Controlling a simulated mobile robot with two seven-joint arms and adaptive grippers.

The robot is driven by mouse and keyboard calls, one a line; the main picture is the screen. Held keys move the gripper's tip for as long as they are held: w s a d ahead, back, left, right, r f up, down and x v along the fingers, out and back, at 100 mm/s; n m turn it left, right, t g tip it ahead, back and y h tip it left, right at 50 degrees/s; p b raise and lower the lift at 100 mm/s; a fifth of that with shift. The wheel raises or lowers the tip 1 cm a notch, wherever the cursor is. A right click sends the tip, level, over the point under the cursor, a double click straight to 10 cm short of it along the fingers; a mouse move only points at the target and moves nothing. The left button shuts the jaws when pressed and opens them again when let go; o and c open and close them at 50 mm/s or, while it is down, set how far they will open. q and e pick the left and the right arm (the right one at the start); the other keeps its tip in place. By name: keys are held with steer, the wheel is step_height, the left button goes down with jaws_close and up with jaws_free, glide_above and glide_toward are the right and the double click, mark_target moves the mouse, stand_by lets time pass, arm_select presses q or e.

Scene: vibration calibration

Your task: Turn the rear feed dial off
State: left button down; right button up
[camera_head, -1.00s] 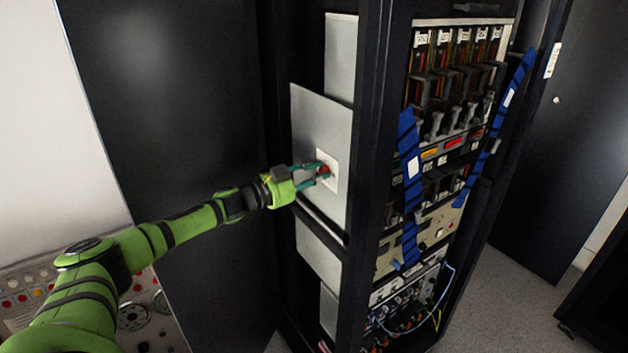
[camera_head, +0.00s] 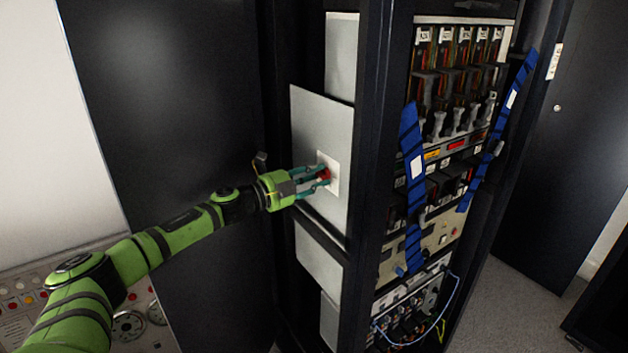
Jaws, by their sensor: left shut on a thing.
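The rear feed dial (camera_head: 325,174) is a small red knob on a pale square plate (camera_head: 333,167). The plate is fixed to a grey panel (camera_head: 312,120) on the side of the black rack. My left gripper (camera_head: 322,176) reaches in from the left, its teal fingers shut on the red dial. The fingers hide part of the dial, and I cannot read its setting. My right gripper is not in the view.
The rack's black post (camera_head: 371,150) stands just right of the panel. The rack front holds modules, cables and blue straps (camera_head: 412,150). A control desk (camera_head: 130,325) with buttons and gauges lies below my left arm. A dark panel (camera_head: 175,150) stands behind the arm.

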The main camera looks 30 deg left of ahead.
arm_select(q)
steer(key=shift+d, duration=0.2)
stand_by(0.3)
steer(key=c, duration=1)
jaws_free()
steer(key=shift+o, duration=0.2)
steer(key=shift+d, duration=0.1)
steer(key=shift+s+a+f, duration=0.1)
steer(key=shift+s+a, duration=0.25)
steer(key=v, duration=1.1)
steer(key=shift+s+d, duration=0.1)
steer(key=shift+d, duration=0.05)
